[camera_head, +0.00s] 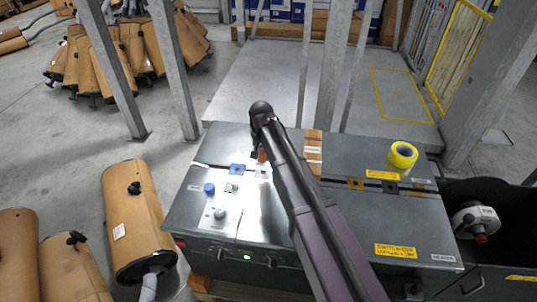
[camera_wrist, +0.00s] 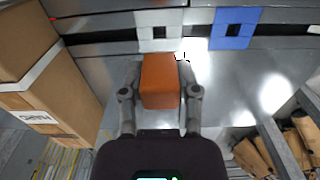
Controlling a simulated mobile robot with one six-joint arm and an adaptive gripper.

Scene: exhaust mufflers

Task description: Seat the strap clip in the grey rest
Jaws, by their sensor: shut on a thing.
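My gripper (camera_wrist: 160,93) is shut on an orange block, which I take to be the strap clip (camera_wrist: 160,78), with one finger on each side. In the wrist view the grey rest (camera_wrist: 144,36), a pale square frame with a dark square opening, lies just beyond the clip's far end. A gap shows between the two in the picture; the height of the clip above the surface is unclear. In the head view the clip (camera_head: 262,156) shows as a small orange patch beside my arm, near the grey rest (camera_head: 262,174). My arm hides much of the gripper there.
A blue square frame (camera_wrist: 235,28) sits right of the grey rest in the wrist view. A brown block with a label (camera_wrist: 45,90) stands close on the left. Yellow tape (camera_head: 402,155) and a panel with a blue knob (camera_head: 209,188) are on the bench top.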

